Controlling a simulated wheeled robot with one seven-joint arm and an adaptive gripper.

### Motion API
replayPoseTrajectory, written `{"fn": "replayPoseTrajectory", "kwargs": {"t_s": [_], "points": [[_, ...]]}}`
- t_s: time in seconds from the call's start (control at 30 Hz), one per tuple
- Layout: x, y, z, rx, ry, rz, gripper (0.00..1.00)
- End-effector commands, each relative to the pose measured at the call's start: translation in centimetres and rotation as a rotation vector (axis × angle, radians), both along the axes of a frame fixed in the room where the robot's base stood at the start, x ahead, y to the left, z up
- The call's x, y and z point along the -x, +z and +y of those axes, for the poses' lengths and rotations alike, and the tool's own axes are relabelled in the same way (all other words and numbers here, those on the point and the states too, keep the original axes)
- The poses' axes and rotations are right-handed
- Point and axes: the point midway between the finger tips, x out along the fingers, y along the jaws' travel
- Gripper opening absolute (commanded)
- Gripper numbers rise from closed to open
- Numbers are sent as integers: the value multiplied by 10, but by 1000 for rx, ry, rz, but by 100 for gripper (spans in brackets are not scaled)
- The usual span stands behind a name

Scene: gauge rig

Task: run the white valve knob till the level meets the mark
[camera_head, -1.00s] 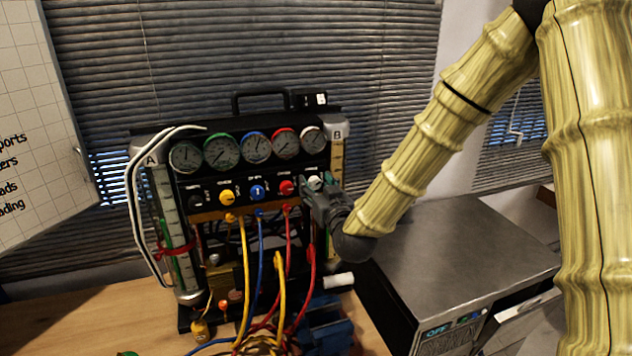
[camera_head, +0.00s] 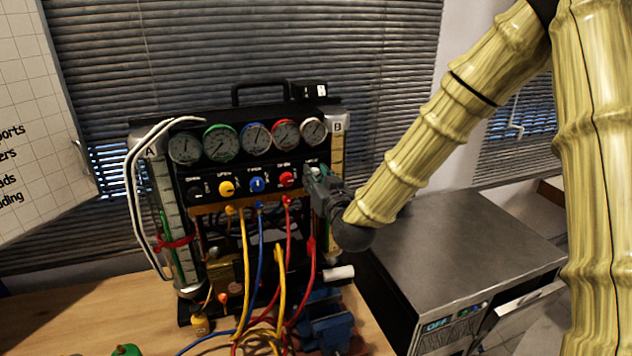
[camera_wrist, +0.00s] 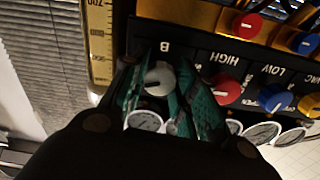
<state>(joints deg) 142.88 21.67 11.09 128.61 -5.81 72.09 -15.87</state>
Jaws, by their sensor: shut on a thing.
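The white valve knob (camera_wrist: 158,78) is the rightmost in the rig's knob row and shows in the wrist view between the green finger pads of my gripper (camera_wrist: 160,95). My gripper is shut on it. In the head view my gripper (camera_head: 312,180) covers most of that knob. Tube A (camera_head: 168,215) stands at the rig's left with a scale, a green strip inside and a red band (camera_head: 175,243) around it. Tube B (camera_head: 337,155) stands at the right with a yellowish scale, which also shows in the wrist view (camera_wrist: 100,45). Its lower part is hidden, and I cannot read its level.
The red knob (camera_head: 287,179), blue knob (camera_head: 257,184) and yellow knob (camera_head: 226,188) sit left of my gripper. Several gauges (camera_head: 256,137) are above. Coloured hoses (camera_head: 262,265) hang below. A metal-topped box (camera_head: 460,245) stands at the right.

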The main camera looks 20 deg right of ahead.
Motion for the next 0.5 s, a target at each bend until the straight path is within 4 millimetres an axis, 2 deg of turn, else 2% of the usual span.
{"fn": "replayPoseTrajectory", "kwargs": {"t_s": [0.03, 0.5], "points": [[0, -5, -1, -34, -1, -1, 5], [0, -3, -1, -344, -1, 11, 5]]}}
